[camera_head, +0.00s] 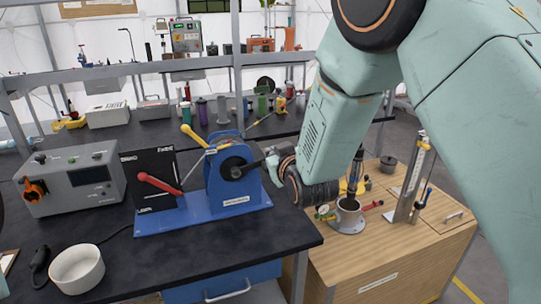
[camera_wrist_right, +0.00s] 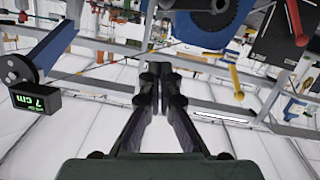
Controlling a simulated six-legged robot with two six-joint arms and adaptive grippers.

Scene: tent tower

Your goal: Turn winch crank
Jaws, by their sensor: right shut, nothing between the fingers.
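The blue winch (camera_head: 226,190) stands on a blue base plate on the black bench in the head view. A yellow-handled lever (camera_head: 193,136) rises at its upper left, and a red-handled lever (camera_head: 158,184) sits in front of a black panel. I cannot tell for certain which is the crank. My right gripper (camera_head: 270,163) is shut and empty just right of the winch; contact cannot be made out. In the right wrist view, the gripper (camera_wrist_right: 154,75) points toward the winch (camera_wrist_right: 207,20), with the yellow lever (camera_wrist_right: 235,82) and red lever (camera_wrist_right: 300,28) to its right.
A grey control box (camera_head: 72,180) and a white bowl (camera_head: 77,268) are on the bench at left. A wooden cabinet (camera_head: 390,250) with a metal cup and gauge stands at right. A shelf frame (camera_head: 238,75) crosses behind. A display reading 7 cm (camera_wrist_right: 36,104) shows in the wrist view.

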